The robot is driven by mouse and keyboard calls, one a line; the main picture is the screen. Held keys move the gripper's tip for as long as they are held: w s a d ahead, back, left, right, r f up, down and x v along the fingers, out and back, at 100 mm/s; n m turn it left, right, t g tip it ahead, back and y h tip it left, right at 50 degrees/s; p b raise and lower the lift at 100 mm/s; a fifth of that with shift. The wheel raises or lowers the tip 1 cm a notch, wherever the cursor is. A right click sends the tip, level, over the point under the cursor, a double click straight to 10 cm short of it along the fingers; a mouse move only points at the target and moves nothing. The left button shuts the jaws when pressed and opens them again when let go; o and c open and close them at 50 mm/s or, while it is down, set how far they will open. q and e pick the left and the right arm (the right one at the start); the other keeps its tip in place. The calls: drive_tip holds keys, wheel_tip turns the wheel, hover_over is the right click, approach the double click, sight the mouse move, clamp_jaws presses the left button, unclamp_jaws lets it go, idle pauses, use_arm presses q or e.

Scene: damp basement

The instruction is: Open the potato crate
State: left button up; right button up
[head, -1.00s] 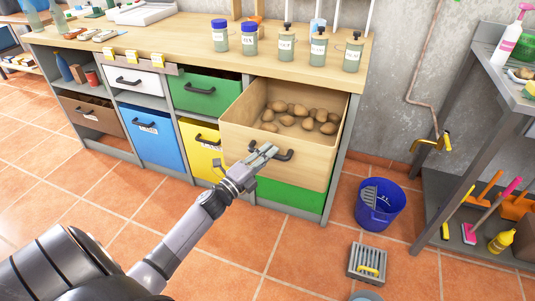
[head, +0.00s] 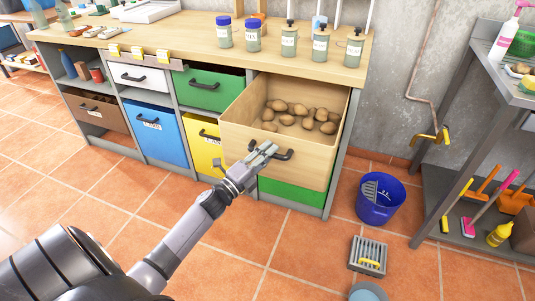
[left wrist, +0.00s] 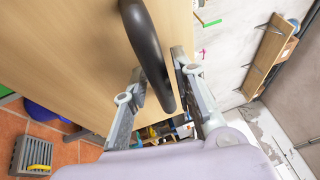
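The potato crate (head: 240,143) is a light wooden drawer in the workbench. It stands well out from the bench front, and several brown potatoes (head: 300,113) show inside. Its dark bar handle (head: 284,154) is on the front face. My left gripper (head: 264,150) is at the left part of this handle. In the left wrist view the curved black handle (left wrist: 150,45) passes between the two fingers (left wrist: 158,75), which close in on it from both sides. The wooden crate front (left wrist: 70,60) fills the upper left there. My right gripper is not in view.
Labelled bottles (head: 289,40) stand on the bench top (head: 190,35). Closed green (head: 211,92), blue (head: 152,135) and yellow (head: 203,143) drawers lie left of the crate. A blue bucket (head: 381,201) and a floor drain (head: 368,256) are to the right.

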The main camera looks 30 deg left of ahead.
use_arm(q)
drive_tip(key=shift+o, duration=0.8)
drive_tip(key=v, duration=1.2)
